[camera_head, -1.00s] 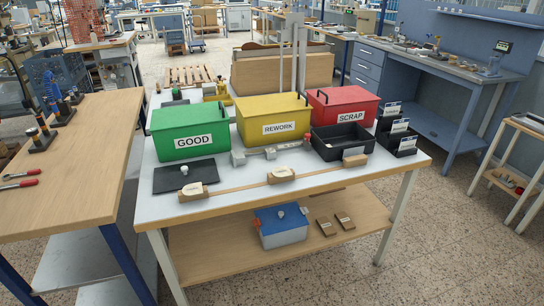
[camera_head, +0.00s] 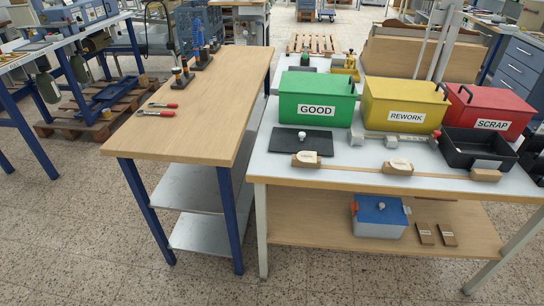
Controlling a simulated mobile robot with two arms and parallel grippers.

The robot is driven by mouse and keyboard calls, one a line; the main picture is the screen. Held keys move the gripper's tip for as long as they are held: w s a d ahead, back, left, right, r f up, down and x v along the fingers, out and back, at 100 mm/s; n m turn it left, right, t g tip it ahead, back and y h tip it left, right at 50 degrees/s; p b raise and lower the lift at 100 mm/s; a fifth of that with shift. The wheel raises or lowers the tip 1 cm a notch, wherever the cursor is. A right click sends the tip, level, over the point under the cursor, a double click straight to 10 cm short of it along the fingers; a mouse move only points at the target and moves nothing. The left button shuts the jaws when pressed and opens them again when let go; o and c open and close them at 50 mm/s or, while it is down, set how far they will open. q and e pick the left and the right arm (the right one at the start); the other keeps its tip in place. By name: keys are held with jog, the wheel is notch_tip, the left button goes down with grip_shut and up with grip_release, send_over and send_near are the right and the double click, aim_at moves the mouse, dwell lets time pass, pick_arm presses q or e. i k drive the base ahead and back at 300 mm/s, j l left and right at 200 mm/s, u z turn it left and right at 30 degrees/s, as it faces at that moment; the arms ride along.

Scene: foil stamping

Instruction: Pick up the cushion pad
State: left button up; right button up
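A flat black rectangular pad (camera_head: 316,144) lies on the white worktop, in front of the green GOOD box (camera_head: 315,97). It may be the cushion pad, but I cannot tell for certain. Neither of my grippers is in view.
A yellow REWORK box (camera_head: 406,103), a red SCRAP box (camera_head: 490,110) and a black open tray (camera_head: 475,150) stand right of the pad. A blue-lidded box (camera_head: 378,215) is on the lower shelf. The wooden bench (camera_head: 205,110) at left holds red-handled pliers (camera_head: 157,111). The floor in front is clear.

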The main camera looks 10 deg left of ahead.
aim_at(308, 158)
jog(key=z, duration=0.45)
jog(key=i+j+z, duration=0.1)
jog(key=j+z, duration=0.2)
jog(key=z, duration=0.2)
jog(key=j+z, duration=0.35)
jog(key=z, duration=0.15)
jog(key=j+z, duration=0.35)
jog(key=z, duration=0.15)
